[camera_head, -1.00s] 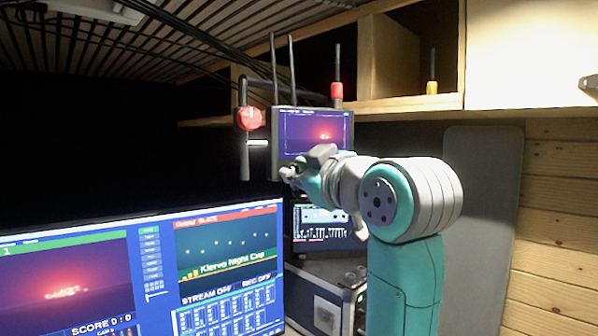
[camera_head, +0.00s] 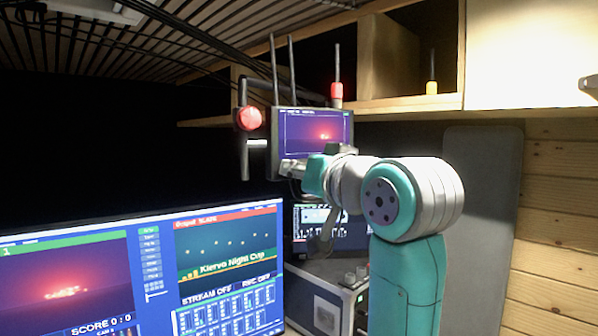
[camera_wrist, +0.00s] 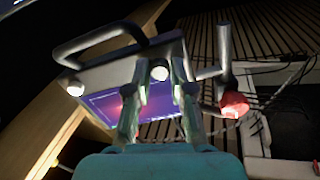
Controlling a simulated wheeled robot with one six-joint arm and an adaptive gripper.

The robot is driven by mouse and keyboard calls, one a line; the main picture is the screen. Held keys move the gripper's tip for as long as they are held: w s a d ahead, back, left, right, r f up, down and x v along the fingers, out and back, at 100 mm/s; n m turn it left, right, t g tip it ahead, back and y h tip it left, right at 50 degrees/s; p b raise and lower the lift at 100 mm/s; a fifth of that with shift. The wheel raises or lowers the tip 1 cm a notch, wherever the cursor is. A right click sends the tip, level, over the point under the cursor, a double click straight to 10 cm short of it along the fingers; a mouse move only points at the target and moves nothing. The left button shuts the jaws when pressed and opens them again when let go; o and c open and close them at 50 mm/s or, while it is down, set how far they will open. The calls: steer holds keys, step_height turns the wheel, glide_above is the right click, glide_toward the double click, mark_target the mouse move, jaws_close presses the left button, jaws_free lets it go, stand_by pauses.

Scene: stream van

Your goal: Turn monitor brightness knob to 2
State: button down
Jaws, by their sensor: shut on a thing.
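The small monitor (camera_head: 318,131) hangs on a black mount with its purple-pink screen lit. My gripper (camera_head: 288,166) is at its lower left corner. In the wrist view the monitor (camera_wrist: 105,75) shows tilted, and a pale round knob (camera_wrist: 160,73) sits between my gripper's fingertips (camera_wrist: 160,77). The fingers are shut on this knob. Another pale knob (camera_wrist: 75,88) is farther left on the same edge, apart from the fingers. I cannot read a scale or number near the held knob.
A red clamp knob (camera_head: 249,119) is close left of the monitor. Antennas rise behind it. A large screen (camera_head: 140,270) fills the lower left. A second small screen (camera_head: 318,218) and a case (camera_head: 325,300) are below. Wooden shelves (camera_head: 390,105) are behind.

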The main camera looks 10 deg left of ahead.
steer(key=shift+m, duration=0.5)
steer(key=c, duration=1)
jaws_free()
steer(key=v, duration=1.2)
